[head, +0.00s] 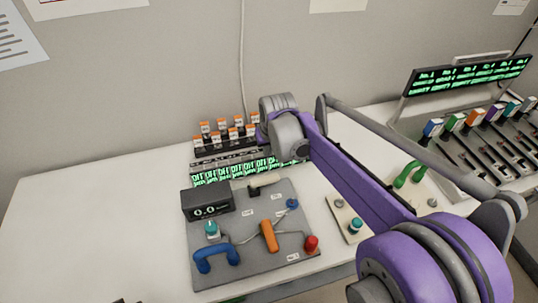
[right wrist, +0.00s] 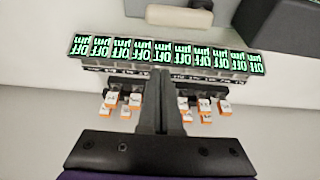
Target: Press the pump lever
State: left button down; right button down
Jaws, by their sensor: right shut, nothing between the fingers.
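A grey control panel (head: 190,240) lies on the white table in the head view. It carries a blue loop handle (head: 216,257), an orange lever (head: 269,236), a red knob (head: 311,243), a teal knob (head: 211,229) and a display box (head: 207,202) reading 0.0. The labels are too small to read, so I cannot tell which part is the pump lever. My right gripper (right wrist: 163,80) is shut and empty above a switch bank with green OFF displays (right wrist: 165,52). Its fingers are hidden behind the wrist in the head view. My left gripper is not in view.
Orange-and-white switches (head: 226,131) stand behind the OFF displays. A small plate with a teal knob (head: 355,225) and a green handle (head: 408,174) lie right of the panel, partly behind my right arm. A slider console (head: 480,150) stands far right. The table's left side is clear.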

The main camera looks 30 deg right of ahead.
aim_at(265, 182)
jog(key=x, duration=0.8)
jog(key=shift+f, duration=0.25)
jog(key=s, duration=0.4)
jog(key=shift+a+r, duration=0.2)
jog(key=shift+a, duration=0.2)
